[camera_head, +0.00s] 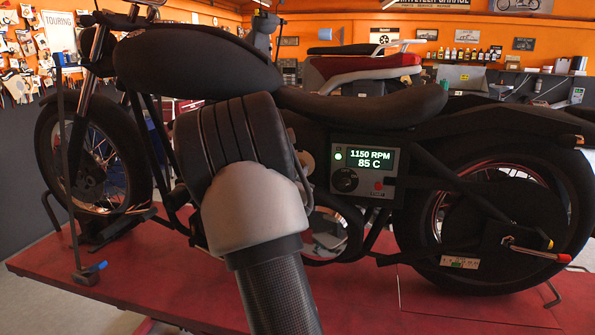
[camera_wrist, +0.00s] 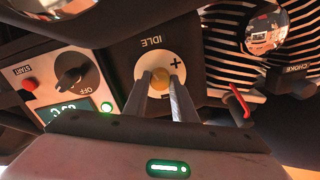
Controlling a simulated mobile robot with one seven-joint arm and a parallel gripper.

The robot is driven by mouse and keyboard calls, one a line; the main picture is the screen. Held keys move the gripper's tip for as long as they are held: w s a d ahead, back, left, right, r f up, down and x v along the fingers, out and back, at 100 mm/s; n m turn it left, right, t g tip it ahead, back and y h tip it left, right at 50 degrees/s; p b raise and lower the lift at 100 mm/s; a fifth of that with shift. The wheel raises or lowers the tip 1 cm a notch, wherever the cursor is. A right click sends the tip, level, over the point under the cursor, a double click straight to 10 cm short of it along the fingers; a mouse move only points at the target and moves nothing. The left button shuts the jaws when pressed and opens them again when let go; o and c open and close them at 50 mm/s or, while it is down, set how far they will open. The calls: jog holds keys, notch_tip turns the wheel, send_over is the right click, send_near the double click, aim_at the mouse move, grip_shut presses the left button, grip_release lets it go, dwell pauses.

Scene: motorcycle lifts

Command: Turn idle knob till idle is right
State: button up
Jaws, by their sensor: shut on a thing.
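The idle knob (camera_wrist: 160,77) is a small brass-coloured knob on a pale round disc marked IDLE and "+", which appears upside down in the wrist view. My gripper (camera_wrist: 161,88) has a finger on each side of the knob and is shut on it. The fingers partly cover the disc. In the head view my arm hides the knob and the gripper. The instrument panel (camera_head: 362,168) there reads 1150 RPM and 85 C in green, with a green lamp lit. The panel also shows at the left of the wrist view (camera_wrist: 93,72).
Dark fins surround the choke. The motorcycle stands on a red lift platform (camera_head: 340,295).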

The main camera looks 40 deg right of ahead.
jog(key=n+b, duration=0.1)
jog(key=n, duration=0.3)
jog(key=shift+n, duration=2.3)
jog(key=o, duration=1)
jog(key=shift+o, duration=0.2)
jog(key=v, duration=1.7)
jog(key=shift+a, duration=0.25)
